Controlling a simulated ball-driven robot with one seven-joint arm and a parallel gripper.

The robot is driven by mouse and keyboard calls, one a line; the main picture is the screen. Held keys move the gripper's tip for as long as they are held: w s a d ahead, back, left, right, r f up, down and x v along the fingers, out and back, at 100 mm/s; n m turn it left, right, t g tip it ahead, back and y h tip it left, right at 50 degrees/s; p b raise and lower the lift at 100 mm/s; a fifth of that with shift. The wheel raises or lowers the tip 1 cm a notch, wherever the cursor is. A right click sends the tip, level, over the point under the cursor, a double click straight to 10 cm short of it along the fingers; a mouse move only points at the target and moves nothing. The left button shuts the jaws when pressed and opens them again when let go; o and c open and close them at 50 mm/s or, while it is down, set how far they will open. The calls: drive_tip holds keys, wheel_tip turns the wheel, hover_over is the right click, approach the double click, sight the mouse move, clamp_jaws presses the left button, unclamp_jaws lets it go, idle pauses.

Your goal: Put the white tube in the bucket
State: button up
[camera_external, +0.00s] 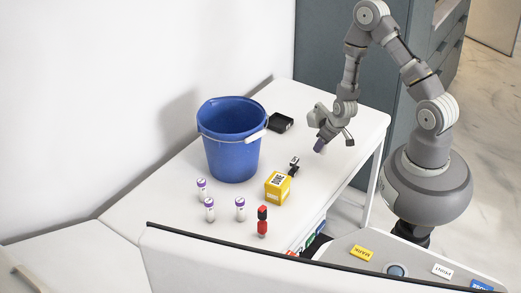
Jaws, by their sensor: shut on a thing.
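My gripper (322,136) is above the right part of the white table, to the right of the bucket.
A yellow box (278,187) with a dark object (294,166) behind it stands between bucket and gripper, nearer the front. A red and black item (262,222) stands near the table's front edge. A black box (281,122) lies right of the bucket.

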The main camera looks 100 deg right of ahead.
wheel_tip(320, 180, up, 33)
drive_tip(key=w+d+r+n+p, duration=0.2)
drive_tip(key=w+d+r+p, duration=0.15)
drive_tip(key=w, duration=0.55)
drive_tip(key=w+f+n+t+y+p, duration=0.25)
drive_tip(key=w+n+p, duration=0.45)
drive_tip(key=w, duration=1.6)
wheel_tip(320, 180, down, 17)
drive_tip(key=m+b, duration=0.1)
drive_tip(key=b, duration=0.4)
drive_tip(key=shift+w+d+g, duration=0.15)
drive_tip(key=shift+w+g, duration=0.2)
drive_tip(key=shift+w, duration=0.1)
